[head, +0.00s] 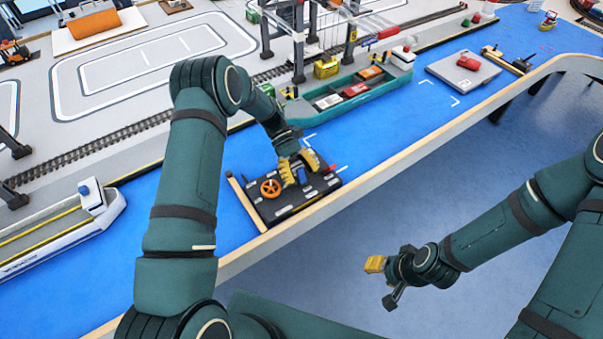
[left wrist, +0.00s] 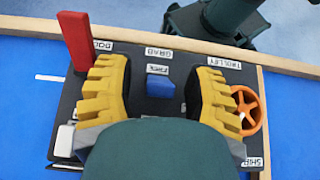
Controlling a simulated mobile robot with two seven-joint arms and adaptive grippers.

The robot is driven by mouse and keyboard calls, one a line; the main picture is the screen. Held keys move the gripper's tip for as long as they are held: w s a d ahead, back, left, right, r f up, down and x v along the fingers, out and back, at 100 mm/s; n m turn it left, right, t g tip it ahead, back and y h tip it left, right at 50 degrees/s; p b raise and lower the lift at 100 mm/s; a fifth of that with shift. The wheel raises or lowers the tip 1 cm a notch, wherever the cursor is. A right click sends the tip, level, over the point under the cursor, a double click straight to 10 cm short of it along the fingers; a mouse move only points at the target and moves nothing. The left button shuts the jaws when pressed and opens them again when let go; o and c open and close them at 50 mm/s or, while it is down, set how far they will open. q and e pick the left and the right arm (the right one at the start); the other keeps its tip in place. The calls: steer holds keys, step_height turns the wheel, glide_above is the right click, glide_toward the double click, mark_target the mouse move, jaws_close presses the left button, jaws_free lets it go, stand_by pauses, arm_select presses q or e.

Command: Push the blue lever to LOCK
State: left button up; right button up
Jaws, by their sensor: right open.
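The blue lever (left wrist: 160,87) stands on the black control panel (head: 290,208), close to a white label that seems to read FREE upside down. It also shows small in the head view (head: 301,176). My left gripper (head: 299,164) is over the panel with its yellow fingers apart. In the left wrist view, the gripper (left wrist: 160,72) has one finger on each side of the lever, with a gap visible on both sides. A LOCK label is not visible; my wrist hides part of the panel. My right gripper (head: 384,281) is open and empty, beyond the table edge.
The panel also carries a red lever (left wrist: 77,42) and an orange wheel (left wrist: 247,108). A wooden rail (head: 400,156) edges the blue table. A green ship (head: 345,97) with containers lies behind the panel, and a white ship (head: 62,231) at the left.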

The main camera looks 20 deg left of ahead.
arm_select(q)
steer(key=v, duration=1.2)
steer(key=shift+o, duration=0.2)
stand_by(3.0)
